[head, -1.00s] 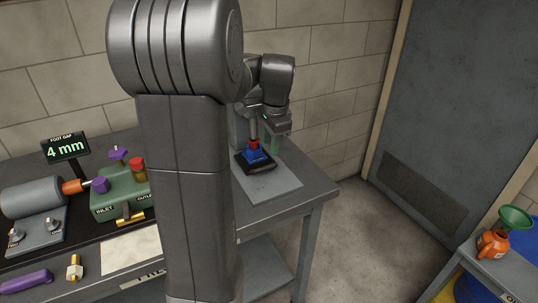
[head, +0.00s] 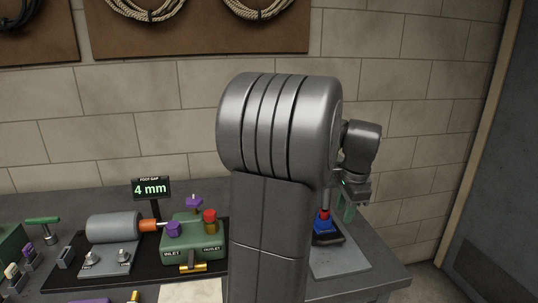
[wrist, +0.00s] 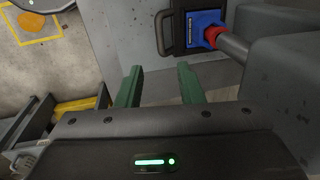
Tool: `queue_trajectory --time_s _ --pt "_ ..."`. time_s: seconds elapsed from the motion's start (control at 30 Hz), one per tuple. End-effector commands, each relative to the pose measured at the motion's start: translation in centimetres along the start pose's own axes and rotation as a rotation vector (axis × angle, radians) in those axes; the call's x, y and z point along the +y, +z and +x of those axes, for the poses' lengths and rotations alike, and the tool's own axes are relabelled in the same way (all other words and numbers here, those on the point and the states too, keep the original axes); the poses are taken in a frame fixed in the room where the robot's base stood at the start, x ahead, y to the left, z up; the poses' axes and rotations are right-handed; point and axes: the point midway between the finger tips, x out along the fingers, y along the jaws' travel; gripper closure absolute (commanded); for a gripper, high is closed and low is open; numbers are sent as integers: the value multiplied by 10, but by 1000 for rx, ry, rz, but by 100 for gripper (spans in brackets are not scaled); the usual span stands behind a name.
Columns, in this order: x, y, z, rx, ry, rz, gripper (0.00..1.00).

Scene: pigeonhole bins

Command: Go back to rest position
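My gripper (wrist: 159,72) is open, with its two green fingers apart and nothing between them in the wrist view. In the head view my gripper (head: 347,208) is beyond my arm, above the right end of the bench. A blue block with a red collar (head: 323,226) stands on a black base there, with a grey rod rising from it. In the wrist view the blue block (wrist: 199,32) is beyond the fingertips, apart from them, and a black handle (wrist: 163,33) shows beside it.
The bench (head: 376,285) holds a grey motor (head: 114,228), a green pump (head: 193,238) and a "4 mm" display (head: 151,189). A brick wall (head: 420,130) stands close behind. A grey door (head: 495,225) is at right, with a strip of floor before it.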

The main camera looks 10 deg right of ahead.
Motion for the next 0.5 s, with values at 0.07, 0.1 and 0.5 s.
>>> queue_trajectory --time_s 0.07,0.1,0.5 --pt "1 1 17 -3 4 0 66" --pt "1 1 25 -3 4 0 66" --pt "1 1 97 -2 4 -1 66"
